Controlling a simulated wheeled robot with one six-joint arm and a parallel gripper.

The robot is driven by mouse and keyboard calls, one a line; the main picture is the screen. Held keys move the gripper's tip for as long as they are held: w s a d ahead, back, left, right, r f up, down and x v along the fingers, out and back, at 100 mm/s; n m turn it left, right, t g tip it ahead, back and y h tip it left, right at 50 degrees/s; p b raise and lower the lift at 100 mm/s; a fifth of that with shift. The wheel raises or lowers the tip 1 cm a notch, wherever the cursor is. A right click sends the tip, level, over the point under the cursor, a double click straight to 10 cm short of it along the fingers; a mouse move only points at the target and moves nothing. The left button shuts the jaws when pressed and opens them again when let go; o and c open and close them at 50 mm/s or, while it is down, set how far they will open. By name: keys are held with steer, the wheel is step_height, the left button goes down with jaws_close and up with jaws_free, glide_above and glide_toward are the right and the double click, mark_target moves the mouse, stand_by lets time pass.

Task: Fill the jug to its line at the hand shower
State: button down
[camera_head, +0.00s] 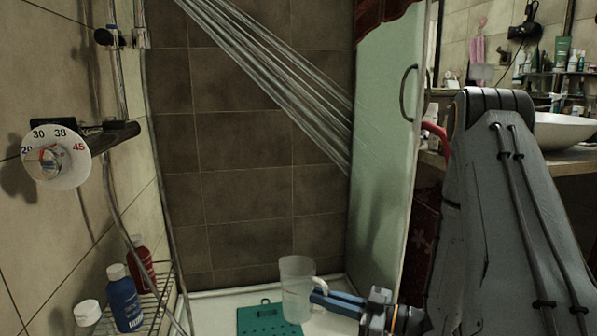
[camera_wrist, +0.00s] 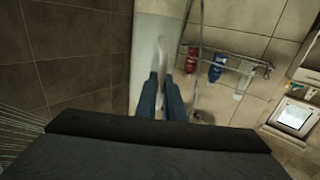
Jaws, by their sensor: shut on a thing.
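A clear, frosted-looking jug (camera_head: 297,290) is upright low in the shower, over the white tray. My gripper (camera_head: 326,297) is shut on its right side, apparently at the handle. The wrist view also shows the jug (camera_wrist: 158,58) edge-on between my blue fingers (camera_wrist: 162,92). Its line and any water level are too faint to make out. Water streams (camera_head: 270,70) slant from the top left down to the greenish glass panel, passing well above the jug. The hand shower's head is out of view. A round dial (camera_head: 55,160) marked 30, 38 and 45 is on the left wall.
A teal mat (camera_head: 268,319) lies on the white shower tray (camera_head: 220,303) beside the jug. A wire rack (camera_head: 160,290) at left holds a blue bottle (camera_head: 124,300), a red bottle and a white-capped one. The glass panel (camera_head: 385,150) with its handle stands at right.

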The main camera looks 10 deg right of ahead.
steer(key=a+r+m+t+h+p, duration=0.1)
steer(key=a+r+p, duration=0.1)
steer(key=r+p, duration=1.35)
steer(key=a+r+p, duration=0.3)
steer(key=r+p, duration=0.5)
steer(key=r, duration=1.5)
steer(key=a+r+m+t+h+p, duration=0.1)
steer(key=a+r+p, duration=0.1)
steer(key=r+p, duration=1.35)
steer(key=w+a+r+b, duration=0.3)
steer(key=w+b, duration=0.3)
steer(key=w, duration=0.2)
steer(key=shift+b, duration=0.3)
steer(key=shift+w+a, duration=0.1)
steer(key=shift+w, duration=0.1)
steer(key=shift+w+a+b, duration=0.8)
steer(key=shift+w+a, duration=1.35)
steer(key=shift+w, duration=3.7)
steer(key=s+d+p, duration=0.4)
steer(key=s, duration=0.8)
steer(key=shift+d, duration=0.2)
